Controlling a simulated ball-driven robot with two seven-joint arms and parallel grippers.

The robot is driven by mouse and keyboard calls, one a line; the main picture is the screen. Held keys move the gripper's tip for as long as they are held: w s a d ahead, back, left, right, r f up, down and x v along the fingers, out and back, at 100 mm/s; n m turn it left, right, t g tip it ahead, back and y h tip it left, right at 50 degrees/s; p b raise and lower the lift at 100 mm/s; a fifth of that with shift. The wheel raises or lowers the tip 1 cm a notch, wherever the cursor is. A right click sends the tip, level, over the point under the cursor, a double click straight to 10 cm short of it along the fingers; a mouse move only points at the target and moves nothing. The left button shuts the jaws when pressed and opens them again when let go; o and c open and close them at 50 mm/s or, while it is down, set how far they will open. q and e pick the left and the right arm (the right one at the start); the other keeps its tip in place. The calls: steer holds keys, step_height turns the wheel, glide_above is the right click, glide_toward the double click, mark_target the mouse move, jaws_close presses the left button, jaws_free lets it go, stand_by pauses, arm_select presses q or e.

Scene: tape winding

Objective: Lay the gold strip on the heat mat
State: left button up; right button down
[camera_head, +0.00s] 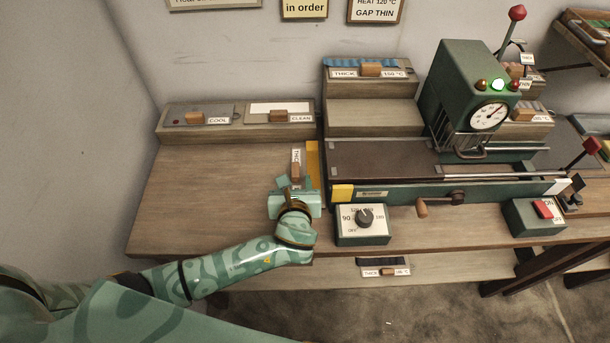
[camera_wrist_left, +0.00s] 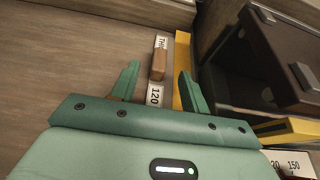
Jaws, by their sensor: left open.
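The gold strip (camera_head: 312,160) lies lengthwise on the left part of the bench, by the left end of the green machine. In the left wrist view the strip (camera_wrist_left: 182,60) and the block (camera_wrist_left: 159,58) show ahead of my fingers. My left gripper (camera_head: 294,184) is open and empty, its fingers on either side of the block's line. A dark brown flat bed (camera_head: 375,158), which looks like the heat mat, is bare to the right. My right gripper is out of view.
A dial box (camera_head: 375,238) and a crank (camera_head: 422,207) stand at the machine's front. The green press with a gauge (camera_head: 488,118) rises over the bed's right part. COOL and CLEAN plates lie on a back ledge (camera_head: 190,133). The bench's left part (camera_head: 200,195) is clear.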

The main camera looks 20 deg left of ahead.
mark_target(295, 173)
arm_select(q)
steer(key=shift+x, duration=0.95)
steer(key=b+x, duration=0.2)
steer(key=x, duration=0.3)
steer(key=shift+f+b, duration=0.25)
steer(key=shift+b, duration=0.1)
steer(key=shift+r, duration=0.1)
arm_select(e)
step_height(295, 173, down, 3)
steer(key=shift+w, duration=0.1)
arm_select(q)
jaws_close()
